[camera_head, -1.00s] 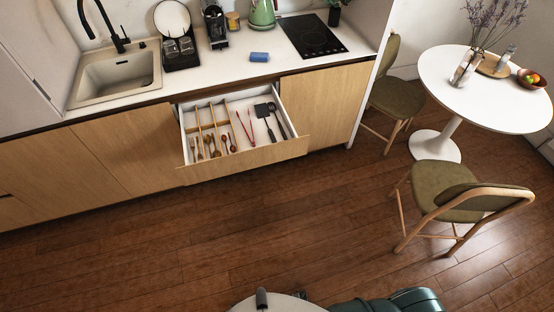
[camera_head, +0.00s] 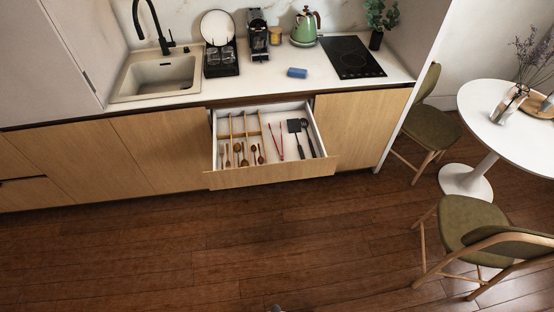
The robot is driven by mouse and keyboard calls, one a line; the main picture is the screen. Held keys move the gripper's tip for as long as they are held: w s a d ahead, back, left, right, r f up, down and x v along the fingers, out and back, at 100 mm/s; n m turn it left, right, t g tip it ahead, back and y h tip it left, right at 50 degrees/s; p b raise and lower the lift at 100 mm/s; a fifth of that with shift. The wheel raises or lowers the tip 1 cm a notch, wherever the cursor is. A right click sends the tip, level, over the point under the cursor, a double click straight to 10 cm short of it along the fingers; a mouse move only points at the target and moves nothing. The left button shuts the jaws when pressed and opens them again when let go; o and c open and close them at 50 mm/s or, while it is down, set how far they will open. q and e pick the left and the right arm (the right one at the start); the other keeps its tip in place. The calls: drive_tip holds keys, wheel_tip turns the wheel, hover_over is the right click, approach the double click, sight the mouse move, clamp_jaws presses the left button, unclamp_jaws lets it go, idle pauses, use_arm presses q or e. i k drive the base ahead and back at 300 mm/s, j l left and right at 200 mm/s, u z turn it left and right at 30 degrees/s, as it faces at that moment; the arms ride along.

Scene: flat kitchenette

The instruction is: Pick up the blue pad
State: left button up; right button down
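The blue pad (camera_head: 297,72) is a small rounded block lying on the white counter (camera_head: 190,94), between the sink and the black cooktop, behind the open drawer. Neither gripper shows in the camera view. Only a tiny dark piece, probably part of my body, shows at the bottom edge.
An open drawer (camera_head: 217,180) with utensils juts out below the pad. A green kettle (camera_head: 304,30), coffee machine (camera_head: 258,36), dish rack (camera_head: 221,60) and cooktop (camera_head: 350,57) stand around it. Chairs (camera_head: 470,225) and a round table (camera_head: 480,112) are at right. The wooden floor (camera_head: 200,260) ahead is clear.

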sight(295, 72)
drive_tip(key=i+l, duration=1.35)
drive_tip(key=l, duration=0.2)
drive_tip(key=i+l, duration=0.65)
drive_tip(key=l+u, duration=0.05)
drive_tip(key=l, duration=0.05)
